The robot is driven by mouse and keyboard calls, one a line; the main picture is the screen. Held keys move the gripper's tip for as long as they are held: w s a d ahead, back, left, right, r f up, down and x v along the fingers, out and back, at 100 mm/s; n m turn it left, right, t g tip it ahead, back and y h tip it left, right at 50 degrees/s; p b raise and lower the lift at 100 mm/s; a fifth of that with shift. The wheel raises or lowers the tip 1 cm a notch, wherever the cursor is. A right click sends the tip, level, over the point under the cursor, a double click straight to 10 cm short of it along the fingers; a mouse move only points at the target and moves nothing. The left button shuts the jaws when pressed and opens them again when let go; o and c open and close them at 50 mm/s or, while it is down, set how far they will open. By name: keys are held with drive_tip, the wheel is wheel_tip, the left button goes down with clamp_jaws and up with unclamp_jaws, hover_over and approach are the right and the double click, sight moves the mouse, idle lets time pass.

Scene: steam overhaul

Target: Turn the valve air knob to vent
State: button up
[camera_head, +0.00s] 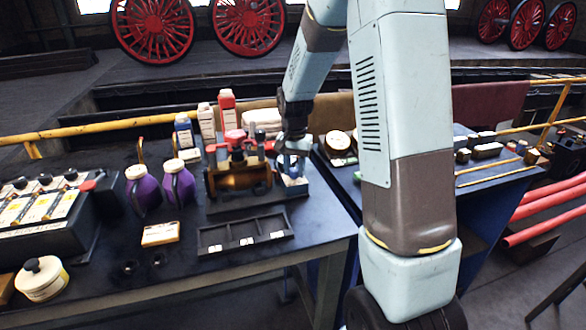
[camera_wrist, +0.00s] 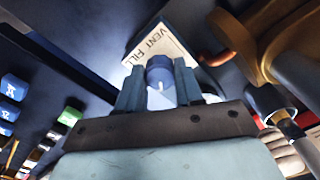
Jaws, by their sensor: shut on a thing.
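The air knob (camera_wrist: 160,72) is a blue round knob between my two fingers in the wrist view. A small pale mark shows on it, but I cannot tell which word it points to. A cream plate (camera_wrist: 184,47) behind it reads VENT and FILL. My gripper (camera_wrist: 159,88) is shut on the knob, one finger on each side. In the head view my gripper (camera_head: 293,150) reaches down at the right end of the brass valve body (camera_head: 240,178). The knob is mostly hidden there.
Purple bottles (camera_head: 179,184) stand left of the valve, with more bottles (camera_head: 207,122) behind. A black sectioned tray (camera_head: 245,235) lies in front. A second bench (camera_head: 480,165) with small parts is at the right. The brass body (camera_wrist: 262,45) is close to my gripper's right side.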

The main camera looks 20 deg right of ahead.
drive_tip(key=shift+n, duration=0.3)
drive_tip(key=n, duration=1.3)
drive_tip(key=shift+n, duration=0.3)
drive_tip(key=shift+r+n, duration=0.1)
drive_tip(key=shift+n, duration=2.4)
drive_tip(key=shift+w, duration=0.1)
drive_tip(key=o, duration=1)
drive_tip(key=shift+o, duration=0.2)
